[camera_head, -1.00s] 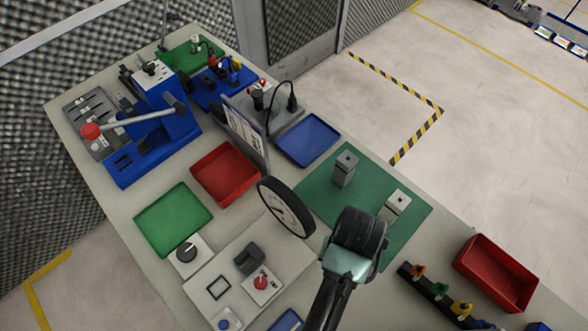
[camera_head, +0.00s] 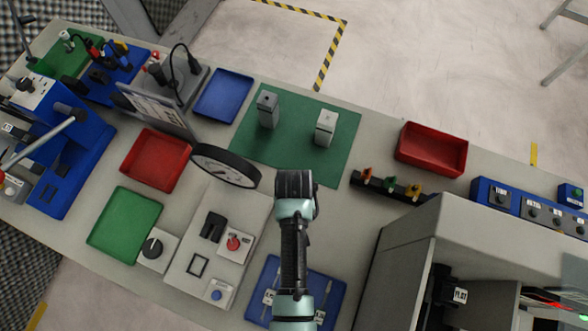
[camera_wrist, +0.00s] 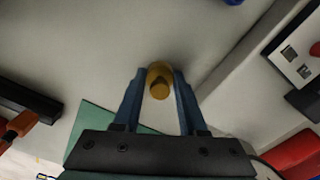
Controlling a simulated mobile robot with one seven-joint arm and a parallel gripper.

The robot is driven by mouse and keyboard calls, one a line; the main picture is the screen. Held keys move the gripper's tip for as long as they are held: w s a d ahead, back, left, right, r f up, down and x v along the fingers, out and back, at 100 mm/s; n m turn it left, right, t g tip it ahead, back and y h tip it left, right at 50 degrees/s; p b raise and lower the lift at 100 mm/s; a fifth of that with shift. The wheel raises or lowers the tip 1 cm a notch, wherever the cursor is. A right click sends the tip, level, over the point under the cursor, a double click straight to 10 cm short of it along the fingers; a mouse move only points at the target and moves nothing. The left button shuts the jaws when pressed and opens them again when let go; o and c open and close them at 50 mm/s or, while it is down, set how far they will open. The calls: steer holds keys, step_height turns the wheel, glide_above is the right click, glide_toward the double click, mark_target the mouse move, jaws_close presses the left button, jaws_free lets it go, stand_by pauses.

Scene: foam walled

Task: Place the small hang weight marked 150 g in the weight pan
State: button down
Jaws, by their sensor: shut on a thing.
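In the wrist view my gripper (camera_wrist: 160,84) is shut on a small brass-coloured cylinder (camera_wrist: 160,72), held between its two blue fingertips. No marking can be read on it, so I cannot tell whether it is the 150 g weight. In the head view my gripper (camera_head: 297,188) is seen from above, and its body hides the fingers and the held piece. It is over the bench, between the green mat and the lower blue tray. I cannot clearly identify the weight pan in either view.
Two grey blocks stand on the green mat (camera_head: 290,155). A round dial (camera_head: 226,166) is left of my gripper. A black rail (camera_head: 370,184) with coloured pieces and a red tray (camera_head: 432,150) lie right. The lower blue tray (camera_head: 258,285) holds small metal parts. A grey cabinet (camera_head: 410,220) stands lower right.

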steer(key=shift+f, duration=0.15)
steer(key=shift+c, duration=2.4)
jaws_free()
steer(key=shift+r, duration=0.2)
